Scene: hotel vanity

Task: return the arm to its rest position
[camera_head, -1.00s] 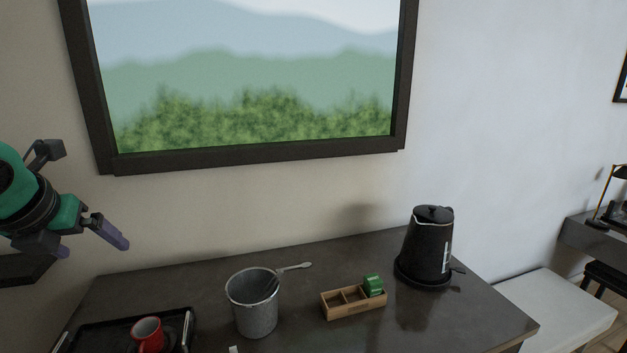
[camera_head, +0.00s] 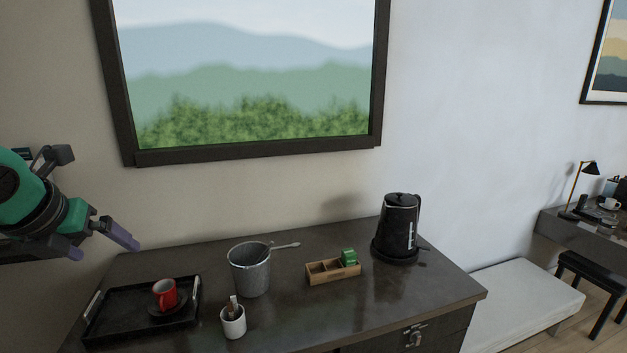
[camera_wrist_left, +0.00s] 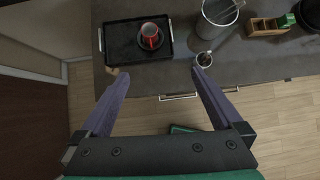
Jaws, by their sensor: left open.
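My left gripper (camera_head: 104,245) is at the left of the head view, raised above the left end of the dark vanity top (camera_head: 330,310). Its purple fingers are apart and hold nothing. In the left wrist view the open gripper (camera_wrist_left: 160,82) is seen from above, with its fingertips near the vanity's front edge. The black tray (camera_head: 112,308) with a red mug (camera_head: 165,293) on a dark saucer lies below it. The tray also shows between and beyond the fingers in the left wrist view (camera_wrist_left: 120,50). My right gripper is not in view.
A metal bucket (camera_head: 250,275), a white cup (camera_head: 233,322) with items in it, a wooden box (camera_head: 322,273) with green packets and a black kettle (camera_head: 398,228) stand on the vanity. A pale bench (camera_head: 520,300) is to the right. Open floor (camera_wrist_left: 285,130) lies in front.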

